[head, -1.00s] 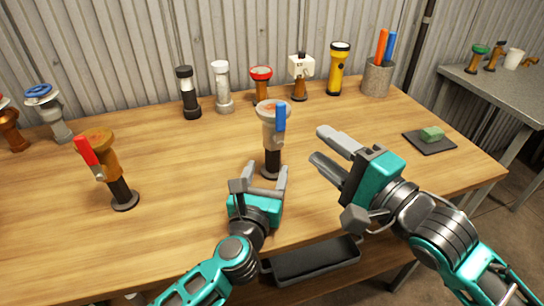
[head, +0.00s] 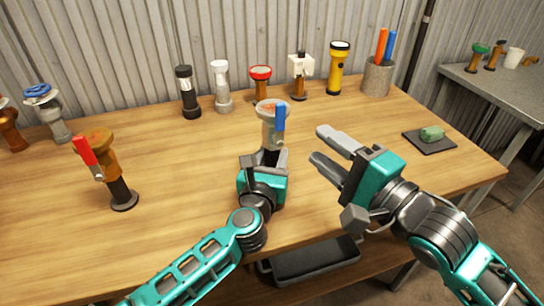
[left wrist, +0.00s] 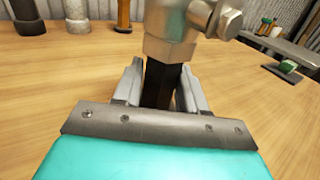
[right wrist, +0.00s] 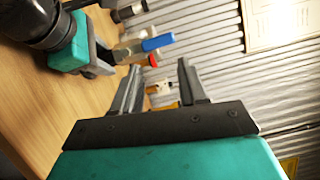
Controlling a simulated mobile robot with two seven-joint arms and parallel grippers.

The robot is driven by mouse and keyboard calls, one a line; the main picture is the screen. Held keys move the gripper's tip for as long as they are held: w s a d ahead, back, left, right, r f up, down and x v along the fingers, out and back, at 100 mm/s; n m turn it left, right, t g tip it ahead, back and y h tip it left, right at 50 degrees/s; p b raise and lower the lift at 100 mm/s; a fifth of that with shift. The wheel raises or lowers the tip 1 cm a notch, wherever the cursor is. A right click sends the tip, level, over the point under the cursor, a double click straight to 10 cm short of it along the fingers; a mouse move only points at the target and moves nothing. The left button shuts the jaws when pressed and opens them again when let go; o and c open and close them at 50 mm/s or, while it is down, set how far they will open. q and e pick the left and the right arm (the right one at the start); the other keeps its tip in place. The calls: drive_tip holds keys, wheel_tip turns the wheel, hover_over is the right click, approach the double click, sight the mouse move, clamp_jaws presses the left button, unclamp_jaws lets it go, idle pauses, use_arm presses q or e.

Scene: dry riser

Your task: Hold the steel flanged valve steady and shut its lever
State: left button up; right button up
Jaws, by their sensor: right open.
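The steel flanged valve (head: 270,130) stands upright on the table on a black stem, its blue lever (head: 281,122) lying along the body. The valve's body also shows in the left wrist view (left wrist: 170,35), and the blue lever in the right wrist view (right wrist: 157,43). My left gripper (head: 265,160) is low at the black stem (left wrist: 161,85), with one finger on each side. Its fingers look spread; whether they touch the stem is hard to tell. My right gripper (head: 320,148) is open and empty, to the right of the valve, fingers pointing toward it.
A brass valve with a red lever (head: 103,155) stands at left. Several torches and fittings line the back, with a holder (head: 377,77) at back right. A black pad (head: 418,142) with a green block lies at right. A dark tray (head: 310,262) is below the front edge.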

use_arm(q)
clamp_jaws()
use_arm(e)
drive_tip(key=shift+o, duration=0.4)
drive_tip(key=n+t+h, duration=0.3)
drive_tip(key=n+h, duration=0.2)
drive_tip(key=n, duration=1)
approach(281, 108)
drive_tip(key=x, duration=1.2)
drive_tip(key=shift+w, duration=0.2)
